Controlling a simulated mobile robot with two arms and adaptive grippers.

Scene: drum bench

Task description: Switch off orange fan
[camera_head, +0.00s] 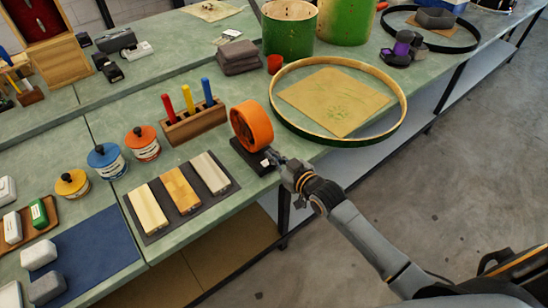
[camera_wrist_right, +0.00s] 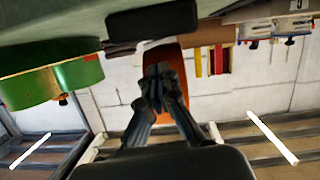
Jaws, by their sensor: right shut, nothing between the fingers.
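The orange fan (camera_head: 252,124) stands upright on a dark base (camera_head: 258,162) near the front edge of the green bench. My right gripper (camera_head: 273,157) is shut and empty, with its fingertips at the base's front right side; I cannot tell whether they touch it. In the right wrist view the orange fan (camera_wrist_right: 158,55) is partly hidden behind the shut fingers of my right gripper (camera_wrist_right: 160,72). My left gripper is not in view.
A wooden hoop (camera_head: 400,108) lies to the right of the fan, around a tan sheet (camera_head: 335,100). A wooden block (camera_head: 194,124) with coloured handles stands to the left. A dark mat (camera_head: 158,232) with wooden bars lies front left. The bench edge is close to the gripper.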

